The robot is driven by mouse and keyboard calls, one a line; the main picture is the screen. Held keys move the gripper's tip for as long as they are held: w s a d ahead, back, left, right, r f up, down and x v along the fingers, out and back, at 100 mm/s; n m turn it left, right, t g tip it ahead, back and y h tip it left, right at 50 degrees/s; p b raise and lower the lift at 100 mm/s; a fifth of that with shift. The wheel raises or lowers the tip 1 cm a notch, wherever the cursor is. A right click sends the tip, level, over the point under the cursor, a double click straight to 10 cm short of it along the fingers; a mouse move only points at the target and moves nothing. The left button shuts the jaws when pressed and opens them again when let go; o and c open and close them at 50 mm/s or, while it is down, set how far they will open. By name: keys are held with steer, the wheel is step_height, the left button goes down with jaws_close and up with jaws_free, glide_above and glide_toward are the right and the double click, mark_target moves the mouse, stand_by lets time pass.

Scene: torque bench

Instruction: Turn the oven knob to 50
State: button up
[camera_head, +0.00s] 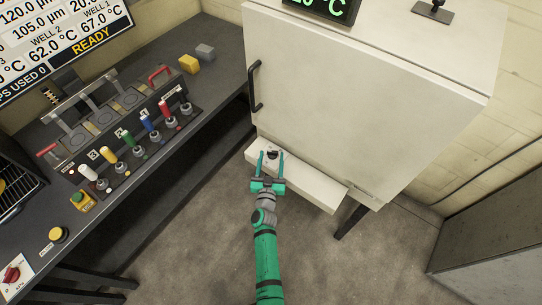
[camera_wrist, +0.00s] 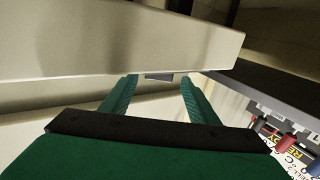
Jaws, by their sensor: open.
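The oven is a large cream cabinet (camera_head: 360,95) with a black door handle (camera_head: 255,86) on its left side. A small dark knob (camera_head: 272,154) sits on the cream ledge below the door. My gripper (camera_head: 271,154) is open in the head view, with its two green fingers on either side of the knob. I cannot tell whether they touch it. In the wrist view the open fingers (camera_wrist: 157,92) reach toward the cream panel, and a small dark grey piece, perhaps the knob (camera_wrist: 159,77), shows between their tips. The knob's markings are not readable.
A dark bench (camera_head: 215,75) on the left carries several coloured levers, a yellow block (camera_head: 189,64) and a grey block (camera_head: 205,52). A green display (camera_head: 325,8) stands on the oven top. A grey cabinet (camera_head: 490,220) stands at the right. The floor between is clear.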

steer(key=shift+w+d, duration=0.25)
steer(key=shift+w, duration=0.35)
steer(key=shift+c, duration=0.3)
steer(key=shift+a, duration=0.1)
steer(key=c, duration=1)
